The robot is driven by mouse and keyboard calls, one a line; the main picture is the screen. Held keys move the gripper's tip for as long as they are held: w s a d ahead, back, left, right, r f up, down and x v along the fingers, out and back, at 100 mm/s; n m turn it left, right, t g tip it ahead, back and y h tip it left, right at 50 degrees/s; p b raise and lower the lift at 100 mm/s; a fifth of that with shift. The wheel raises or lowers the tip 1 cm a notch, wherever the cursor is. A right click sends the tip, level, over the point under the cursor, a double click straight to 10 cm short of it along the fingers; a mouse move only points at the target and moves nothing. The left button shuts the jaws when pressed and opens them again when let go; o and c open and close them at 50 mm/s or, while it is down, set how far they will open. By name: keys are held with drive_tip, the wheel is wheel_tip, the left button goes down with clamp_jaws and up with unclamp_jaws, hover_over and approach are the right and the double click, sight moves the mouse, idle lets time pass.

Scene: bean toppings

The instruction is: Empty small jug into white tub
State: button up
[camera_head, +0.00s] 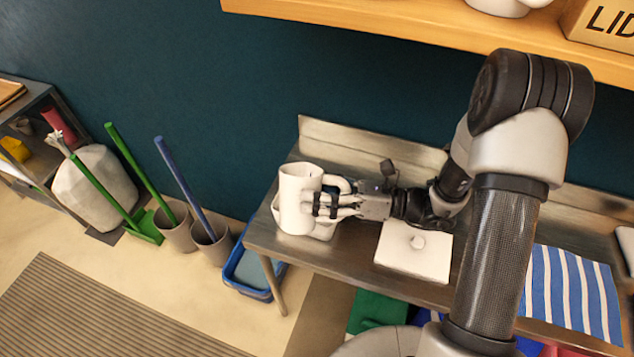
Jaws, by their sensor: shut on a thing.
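A small white jug (294,196) is upright at the left end of the metal counter. My gripper (322,203) comes from the right and is shut on the jug at its handle side. The white tub (318,236) shows only partly, below and behind the jug, which hides most of it. I cannot tell whether the jug touches the tub. The jug's contents cannot be made out.
A white square lid (408,262) with a knob lies on the metal counter (345,262) right of the tub. A blue striped cloth (572,290) lies farther right. A wooden shelf (400,28) hangs above. Long-handled tools and a blue bin (246,272) stand on the floor left.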

drive_tip(key=m, duration=0.1)
drive_tip(key=m+p, duration=0.1)
drive_tip(key=shift+f+m, duration=0.25)
drive_tip(key=shift+m, duration=0.05)
drive_tip(key=f+m+p, duration=0.1)
drive_tip(key=m, duration=0.1)
drive_tip(key=f+m+p, duration=0.1)
drive_tip(key=m, duration=0.1)
drive_tip(key=shift+w+f+p, duration=0.2)
drive_tip(key=shift+w+p, duration=0.15)
drive_tip(key=shift+w, duration=0.05)
drive_tip(key=shift+w+d+f+m+p, duration=0.1)
drive_tip(key=shift+w+f+m+p, duration=0.3)
drive_tip(key=shift+m, duration=0.85)
drive_tip(key=shift+w+d+f+m+p, duration=0.15)
drive_tip(key=shift+w+f+m, duration=0.45)
drive_tip(key=shift+m, duration=0.6)
drive_tip(key=shift+w+d+f+m+p, duration=0.1)
drive_tip(key=shift+w+f+m+p, duration=0.3)
drive_tip(key=shift+m, duration=0.85)
drive_tip(key=shift+f, duration=0.2)
drive_tip(key=shift+m, duration=0.8)
